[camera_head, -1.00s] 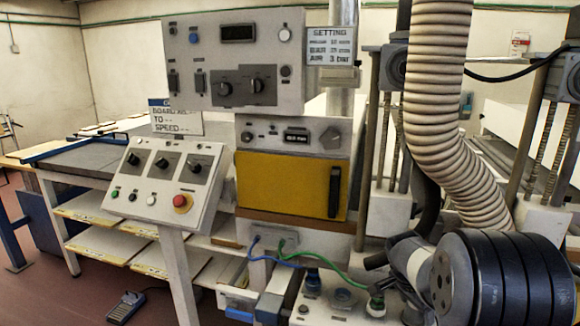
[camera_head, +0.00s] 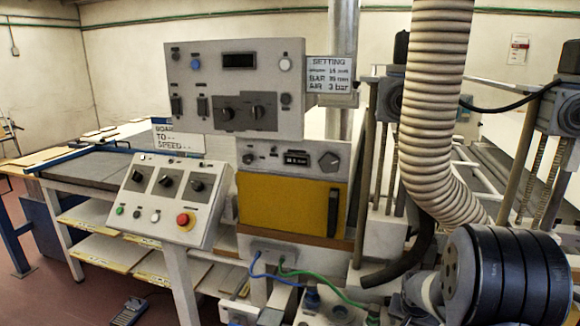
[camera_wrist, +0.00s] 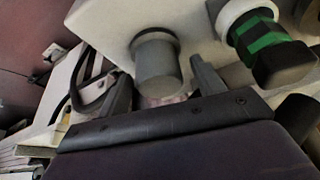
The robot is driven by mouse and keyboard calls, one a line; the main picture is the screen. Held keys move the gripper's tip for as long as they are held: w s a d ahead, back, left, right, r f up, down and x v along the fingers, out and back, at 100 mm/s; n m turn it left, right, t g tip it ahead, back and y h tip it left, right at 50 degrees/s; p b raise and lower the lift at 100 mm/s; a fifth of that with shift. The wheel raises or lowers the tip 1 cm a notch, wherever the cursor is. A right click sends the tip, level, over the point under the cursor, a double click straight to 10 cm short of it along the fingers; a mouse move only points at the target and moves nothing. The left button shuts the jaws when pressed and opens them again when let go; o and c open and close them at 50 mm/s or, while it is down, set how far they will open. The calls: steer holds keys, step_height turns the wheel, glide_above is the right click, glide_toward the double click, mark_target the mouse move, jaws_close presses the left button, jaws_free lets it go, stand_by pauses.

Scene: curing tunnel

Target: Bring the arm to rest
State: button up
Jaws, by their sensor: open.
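My gripper (camera_wrist: 160,72) is open in the wrist view, with its two dark fingers apart. A grey cylindrical knob (camera_wrist: 158,72) on a white housing shows between and beyond the fingertips. Nothing is seen held, and I cannot tell whether the fingers touch the knob. A green and black fitting (camera_wrist: 265,45) is to the right of the fingers. In the head view my black ribbed arm joint (camera_head: 515,272) is at the lower right; the gripper itself cannot be made out there.
A control panel with a red button (camera_head: 184,220) stands left of a yellow door (camera_head: 283,193). A ribbed hose (camera_head: 433,110) hangs just above my arm. Blue and green air lines (camera_head: 330,293) run below the door. Shelves and a table (camera_head: 90,172) are at left.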

steer(key=shift+n+y+p, duration=0.4)
steer(key=shift+n+p, duration=0.25)
steer(key=shift+n, duration=0.35)
steer(key=shift+n, duration=0.4)
steer(key=shift+v, duration=1.8)
